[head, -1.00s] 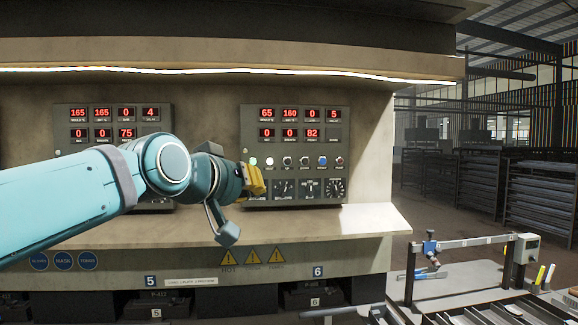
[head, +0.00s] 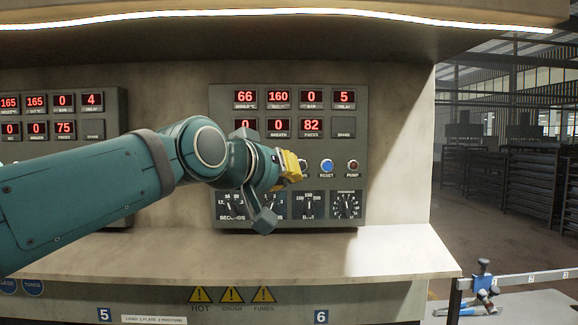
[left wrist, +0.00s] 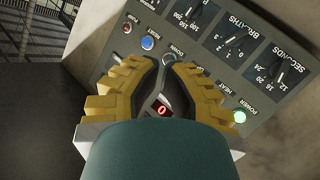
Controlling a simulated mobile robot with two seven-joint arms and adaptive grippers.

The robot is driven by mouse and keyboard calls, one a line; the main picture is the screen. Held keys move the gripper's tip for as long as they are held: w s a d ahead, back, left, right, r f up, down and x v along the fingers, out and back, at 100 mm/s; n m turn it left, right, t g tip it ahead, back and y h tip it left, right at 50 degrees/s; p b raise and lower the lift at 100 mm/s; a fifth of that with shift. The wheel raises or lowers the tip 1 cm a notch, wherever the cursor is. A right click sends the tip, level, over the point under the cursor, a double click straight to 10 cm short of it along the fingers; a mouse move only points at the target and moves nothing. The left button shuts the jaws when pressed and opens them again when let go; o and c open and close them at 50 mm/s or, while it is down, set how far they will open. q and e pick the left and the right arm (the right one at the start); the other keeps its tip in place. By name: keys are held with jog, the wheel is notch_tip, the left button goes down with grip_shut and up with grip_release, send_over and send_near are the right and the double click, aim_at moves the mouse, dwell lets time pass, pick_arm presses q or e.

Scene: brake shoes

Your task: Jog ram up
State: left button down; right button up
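The press control panel (head: 357,205) faces me, with red displays on top, a row of buttons and switches below, and dials at the bottom. My left gripper (head: 300,166) has yellow fingers close in front of the button row, hiding its left part. In the left wrist view the panel appears upside down. The left gripper's fingertips (left wrist: 166,68) are apart with a narrow gap, near the DOWN switch (left wrist: 168,60). The UP control is hidden behind a finger. The green POWER light (left wrist: 239,116) is lit. I cannot tell whether the fingers touch the panel. My right gripper is out of view.
The blue RESET button (head: 327,166) and red PUMP button (head: 352,165) are just right of the fingers. A ledge (head: 390,250) juts out below the panel. A second panel (head: 100,110) is at left. A metal stand (head: 515,280) is at lower right.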

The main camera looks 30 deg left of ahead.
pick_arm(q)
jog(key=shift+r, duration=0.1)
dwell(0.3)
jog(key=w+a+p, duration=0.1)
jog(key=w+a, duration=0.3)
jog(key=w, duration=0.3)
jog(key=shift+w+a+p, duration=0.3)
jog(key=shift+p, duration=0.05)
jog(key=shift+w, duration=0.1)
dwell(1.4)
jog(key=shift+w+a, duration=0.2)
jog(key=shift+w, duration=0.1)
jog(key=shift+w+a, duration=0.25)
jog(key=shift+w, duration=0.1)
dwell(1.7)
jog(key=shift+s, duration=0.1)
jog(key=shift+s+d, duration=0.45)
jog(key=shift+s, duration=0.2)
